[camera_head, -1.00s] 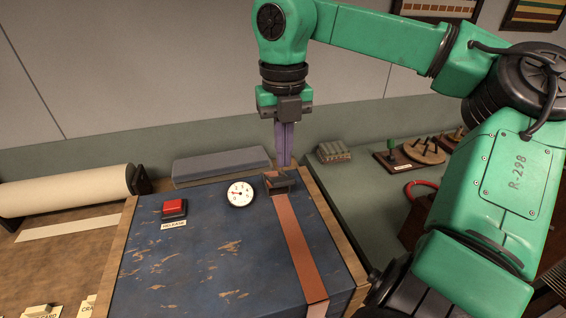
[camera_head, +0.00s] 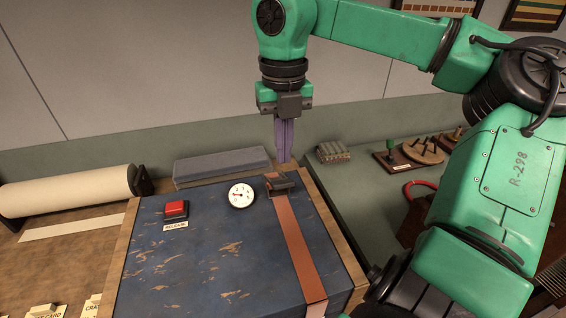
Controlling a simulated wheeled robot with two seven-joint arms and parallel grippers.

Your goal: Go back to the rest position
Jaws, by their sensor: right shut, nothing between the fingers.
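My right gripper (camera_head: 284,158) is shut and empty, with its purple fingers pointing down. Its tips are at the far edge of a worn blue box (camera_head: 195,255) with wooden sides, just behind a dark metal buckle (camera_head: 279,184). I cannot tell whether the tips touch anything. An orange-brown strap (camera_head: 297,245) runs from the buckle to the near edge. My right arm (camera_head: 500,180) is green and arches in from the right. My left gripper is out of view.
On the box are a red release button (camera_head: 176,208) and a white dial (camera_head: 241,195). A grey block (camera_head: 222,165) lies behind it. A paper roll (camera_head: 65,190) is at left. Right of the box are a small ribbed block (camera_head: 332,152), a wooden pegged stand (camera_head: 424,150) and a red-handled thing (camera_head: 420,187).

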